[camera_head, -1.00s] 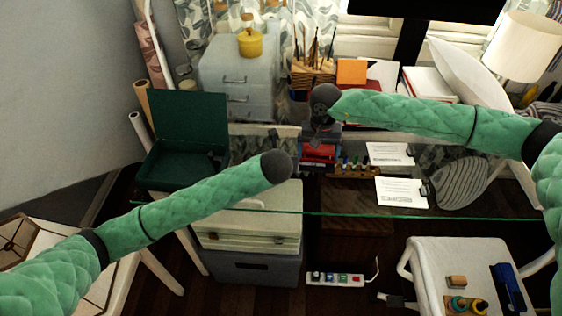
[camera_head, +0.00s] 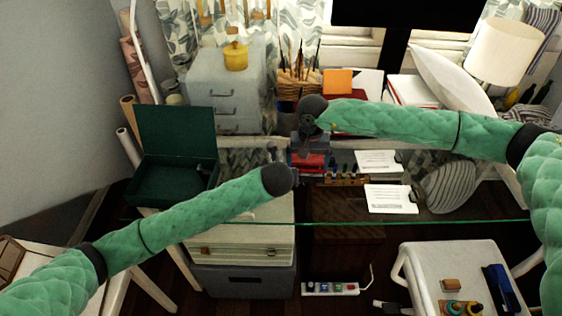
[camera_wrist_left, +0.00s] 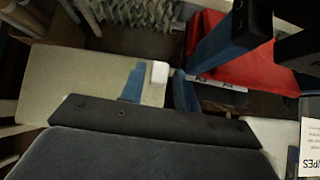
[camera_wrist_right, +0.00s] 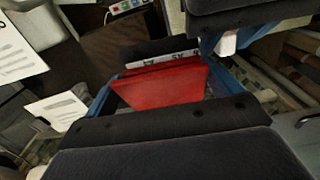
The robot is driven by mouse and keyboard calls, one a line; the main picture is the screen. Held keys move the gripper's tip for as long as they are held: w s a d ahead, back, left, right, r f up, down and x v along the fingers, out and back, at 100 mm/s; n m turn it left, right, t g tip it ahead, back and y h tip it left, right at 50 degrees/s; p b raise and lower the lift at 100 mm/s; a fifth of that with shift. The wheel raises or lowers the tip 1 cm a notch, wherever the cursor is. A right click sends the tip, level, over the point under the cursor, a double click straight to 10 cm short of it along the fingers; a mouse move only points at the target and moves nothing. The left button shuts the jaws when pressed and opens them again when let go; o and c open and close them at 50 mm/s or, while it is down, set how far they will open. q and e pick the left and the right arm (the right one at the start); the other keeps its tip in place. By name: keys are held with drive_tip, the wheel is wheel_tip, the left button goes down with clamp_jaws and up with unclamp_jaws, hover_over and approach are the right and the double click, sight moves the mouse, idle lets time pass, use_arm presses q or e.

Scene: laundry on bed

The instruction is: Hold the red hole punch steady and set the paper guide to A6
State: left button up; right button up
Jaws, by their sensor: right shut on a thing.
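The red hole punch (camera_head: 308,162) stands on the glass desk. My right gripper (camera_head: 309,150) is shut on it from above; in the right wrist view a blue finger lies on either side of its red body (camera_wrist_right: 160,88). The pale paper guide strip (camera_wrist_right: 160,60) with dark marks runs along the punch; in the left wrist view its markings (camera_wrist_left: 228,85) are too small to read surely. A white end tab (camera_wrist_left: 159,72) sits between the blue fingers of my left gripper (camera_wrist_left: 158,88), which is open with a slim gap around the tab. The left fingertips are largely hidden in the head view.
A green open box (camera_head: 175,155) stands left of the punch. A rack of small bottles (camera_head: 343,179) and white cards (camera_head: 390,198) lie to the right. A brush holder (camera_head: 298,85) stands behind. The glass desk edge (camera_head: 450,221) runs in front.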

use_arm(q)
drive_tip(key=shift+a, duration=0.45)
drive_tip(key=shift+s+a+r, duration=0.15)
drive_tip(key=shift+a, duration=0.35)
drive_tip(key=shift+s+a+r, duration=0.1)
drive_tip(key=shift+a+r, duration=0.05)
drive_tip(key=shift+a, duration=0.3)
drive_tip(key=v, duration=1.1)
drive_tip(key=w+d+r+n+t+h, duration=0.2)
drive_tip(key=r+n+t+h, duration=0.1)
drive_tip(key=r+n, duration=0.4)
drive_tip(key=w+d+r+n+t+h, duration=0.2)
drive_tip(key=w+r+n+t+h, duration=0.1)
drive_tip(key=r+n, duration=0.4)
drive_tip(key=w+d+r+n+t+h, duration=0.2)
drive_tip(key=r+n, duration=0.6)
drive_tip(key=n, duration=0.4)
drive_tip(key=shift+t+h, duration=0.4)
drive_tip(key=shift+h, duration=0.1)
